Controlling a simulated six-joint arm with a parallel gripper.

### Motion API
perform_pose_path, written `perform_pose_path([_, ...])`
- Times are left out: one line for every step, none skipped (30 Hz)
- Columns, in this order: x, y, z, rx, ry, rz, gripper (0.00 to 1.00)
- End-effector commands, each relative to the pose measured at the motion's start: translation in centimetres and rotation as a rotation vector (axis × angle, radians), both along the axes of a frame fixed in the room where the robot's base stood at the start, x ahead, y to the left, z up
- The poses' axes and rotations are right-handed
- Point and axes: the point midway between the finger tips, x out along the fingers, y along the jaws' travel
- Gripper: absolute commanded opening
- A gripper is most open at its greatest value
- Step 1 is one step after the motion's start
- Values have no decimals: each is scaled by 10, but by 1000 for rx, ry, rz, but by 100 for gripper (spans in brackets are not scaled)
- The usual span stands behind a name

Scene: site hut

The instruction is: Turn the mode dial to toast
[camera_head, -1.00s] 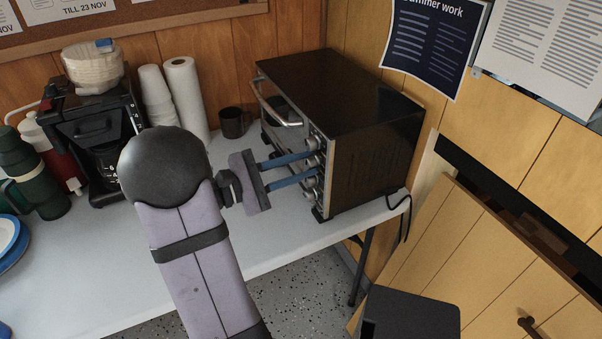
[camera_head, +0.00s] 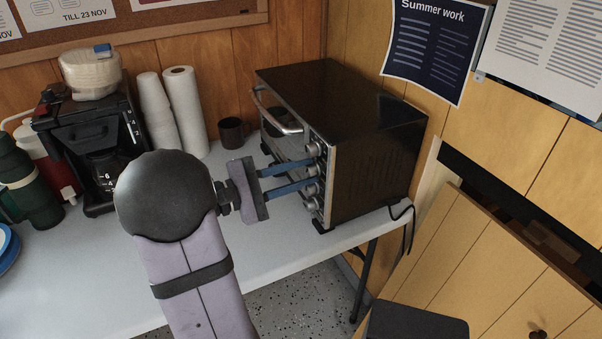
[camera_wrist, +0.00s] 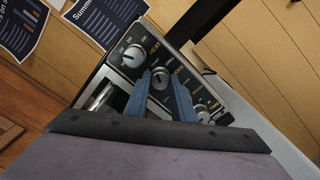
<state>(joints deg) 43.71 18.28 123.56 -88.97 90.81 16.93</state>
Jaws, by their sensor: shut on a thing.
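The toaster oven (camera_head: 340,100) is dark with a steel front and stands at the right of the table. Its front carries a column of silver dials. My gripper (camera_head: 312,172) reaches the front from the left, and its two blue fingers are shut on the mode dial, a middle dial in the column. In the wrist view the mode dial (camera_wrist: 160,76) sits between the fingertips of my gripper (camera_wrist: 161,88). Its label is partly covered, and I cannot read its setting. The heat dial (camera_wrist: 133,55) is beside it, with a pale pointer line. Another dial (camera_wrist: 202,112) shows on the other side.
The oven door handle (camera_head: 277,115) is close to my fingers. A dark mug (camera_head: 232,132), a paper roll (camera_head: 186,110), stacked cups (camera_head: 158,115) and a coffee maker (camera_head: 90,140) stand behind and left. The table (camera_head: 270,240) is bare in front.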

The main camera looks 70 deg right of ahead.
Motion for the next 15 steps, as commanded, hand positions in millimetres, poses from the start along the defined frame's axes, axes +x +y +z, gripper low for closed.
perform_pose_path([0, 0, 0, 1, 0, -1, 30])
perform_pose_path([0, 0, 0, 1, 0, -1, 37])
perform_pose_path([0, 0, 0, 1, 0, -1, 41])
perform_pose_path([0, 0, 0, 1, 0, -1, 41])
perform_pose_path([0, 0, 0, 1, 0, -1, 41])
perform_pose_path([0, 0, 0, 1, 0, -1, 41])
perform_pose_path([0, 0, 0, 1, 0, -1, 41])
perform_pose_path([0, 0, 0, 1, 0, -1, 41])
perform_pose_path([0, 0, 0, 1, 1, 0, 41])
perform_pose_path([0, 0, 0, 1, 1, 0, 41])
perform_pose_path([0, 0, 0, 1, 1, 0, 41])
perform_pose_path([1, 1, 0, 1, 1, 0, 41])
perform_pose_path([1, 1, 0, 1, 0, 1, 41])
perform_pose_path([3, 2, 0, 1, 1, 1, 41])
perform_pose_path([5, 3, 0, 1, 0, 2, 41])
